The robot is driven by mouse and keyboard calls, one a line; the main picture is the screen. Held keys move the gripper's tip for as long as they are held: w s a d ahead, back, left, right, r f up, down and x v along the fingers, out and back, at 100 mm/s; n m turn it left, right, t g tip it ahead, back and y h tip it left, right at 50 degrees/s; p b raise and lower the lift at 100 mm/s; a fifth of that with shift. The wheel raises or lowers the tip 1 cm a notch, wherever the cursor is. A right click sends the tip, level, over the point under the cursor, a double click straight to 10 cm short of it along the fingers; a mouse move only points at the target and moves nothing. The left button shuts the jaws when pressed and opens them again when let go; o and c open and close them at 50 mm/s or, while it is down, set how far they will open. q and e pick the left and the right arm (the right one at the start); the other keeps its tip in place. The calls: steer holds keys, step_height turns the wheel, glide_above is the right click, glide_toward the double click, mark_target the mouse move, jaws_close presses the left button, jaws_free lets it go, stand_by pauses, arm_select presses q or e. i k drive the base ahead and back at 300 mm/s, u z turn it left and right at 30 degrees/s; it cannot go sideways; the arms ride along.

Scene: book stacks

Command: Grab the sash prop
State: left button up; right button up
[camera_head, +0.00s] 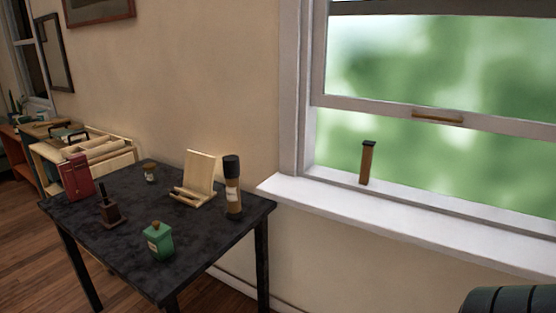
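The sash prop (367,164) looks to be the short brown wooden post with a dark cap, standing upright on the white window sill (420,221). Its top is below the raised lower sash (385,111), with a visible gap between them. The sash has a wooden handle (437,117) on its bottom rail. Neither of my grippers is in view. A dark ribbed rounded shape, which I cannot identify, shows at the bottom right corner, well apart from the prop.
The sill around the prop is clear.

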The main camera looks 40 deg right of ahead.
mark_target(368, 147)
steer(key=u, duration=0.15)
steer(key=i, duration=0.95)
steer(key=z, duration=2.4)
